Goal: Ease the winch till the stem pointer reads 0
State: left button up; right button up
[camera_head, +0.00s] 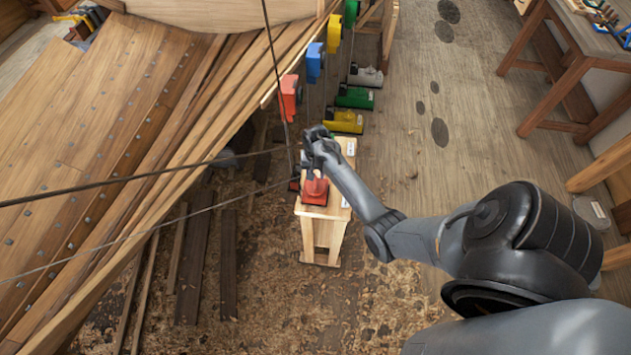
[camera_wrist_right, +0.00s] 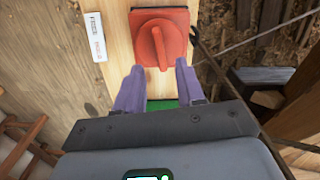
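The red winch (camera_head: 315,190) is on top of a pale wooden stand (camera_head: 335,210) beside the hull. In the right wrist view its red turning handle (camera_wrist_right: 158,42) sits on a red base plate, with the handle's narrow end pointing down the picture. My right gripper (camera_head: 316,160) is at the winch in the head view. In the right wrist view its two purple fingers (camera_wrist_right: 160,66) are apart, one on each side of the handle's lower end, with gaps visible. No stem pointer or its reading can be made out. My left gripper is out of view.
A white label (camera_wrist_right: 95,36) lies beside the handle. Red (camera_head: 290,97), blue (camera_head: 315,62) and yellow (camera_head: 334,34) blocks hang along the hull's edge (camera_head: 215,120). Yellow (camera_head: 345,121) and green (camera_head: 354,97) units stand behind the winch. Dark lines cross left of the stand.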

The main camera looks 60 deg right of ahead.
aim_at(316, 182)
jog(key=shift+f+b, duration=0.3)
jog(key=shift+f, duration=2.75)
grip_shut()
